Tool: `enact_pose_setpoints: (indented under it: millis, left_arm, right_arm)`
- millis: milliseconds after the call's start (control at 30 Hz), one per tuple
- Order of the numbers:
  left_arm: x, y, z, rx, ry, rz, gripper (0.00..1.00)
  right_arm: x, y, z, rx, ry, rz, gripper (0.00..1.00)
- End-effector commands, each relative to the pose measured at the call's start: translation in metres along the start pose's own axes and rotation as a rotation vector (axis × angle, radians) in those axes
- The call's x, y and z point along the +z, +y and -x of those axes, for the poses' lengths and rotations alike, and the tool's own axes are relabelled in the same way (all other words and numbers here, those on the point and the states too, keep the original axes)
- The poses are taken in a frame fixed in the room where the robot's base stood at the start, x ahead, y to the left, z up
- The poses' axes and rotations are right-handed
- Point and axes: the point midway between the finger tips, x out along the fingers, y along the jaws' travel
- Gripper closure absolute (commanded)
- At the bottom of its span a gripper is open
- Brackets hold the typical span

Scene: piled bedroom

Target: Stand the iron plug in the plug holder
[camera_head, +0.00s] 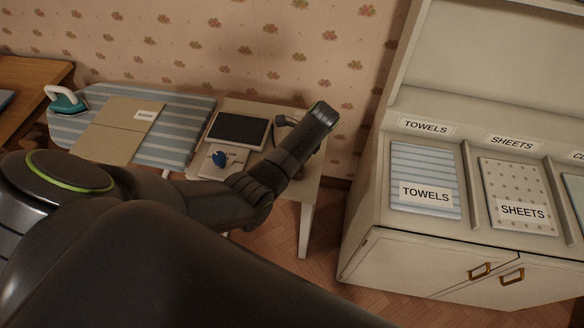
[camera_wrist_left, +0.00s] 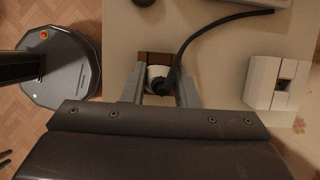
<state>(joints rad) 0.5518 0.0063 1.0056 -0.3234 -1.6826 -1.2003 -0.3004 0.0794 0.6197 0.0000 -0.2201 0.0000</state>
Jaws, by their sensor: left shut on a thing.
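In the left wrist view my left gripper (camera_wrist_left: 161,84) is shut on the iron plug (camera_wrist_left: 157,73), a pale piece with a dark middle. A black cord rises from the plug and curves to the upper right. A brown block shows just beyond the fingertips; whether the plug touches it I cannot tell. A white block with a dark square opening (camera_wrist_left: 277,83), which looks like the plug holder, stands apart to the right of the gripper. In the head view my forearm and wrist hide the left gripper, over the white side table (camera_head: 300,177).
A labelled linen cabinet (camera_head: 400,262) stands at right.

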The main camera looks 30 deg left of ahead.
Motion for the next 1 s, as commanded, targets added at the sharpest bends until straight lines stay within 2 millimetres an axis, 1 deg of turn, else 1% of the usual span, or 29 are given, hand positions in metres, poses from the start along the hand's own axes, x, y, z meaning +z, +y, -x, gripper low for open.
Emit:
enact_pose_setpoints:
  millis: [367,700,1000]
  left_arm:
    - [-0.0001,0.0000,0.0002,0.000,0.000,0.000,1.00]
    - [0.0004,0.0001,0.0008,0.001,0.000,0.000,1.00]
    - [0.0000,-0.0001,-0.0001,0.000,0.000,0.001,1.00]
  right_arm:
    - [-0.0002,0.0001,0.0001,0.000,0.000,0.000,0.64]
    - [-0.0012,0.0009,0.0076,0.000,0.001,0.000,0.64]
    - [-0.0012,0.0009,0.0070,0.000,0.001,0.000,0.64]
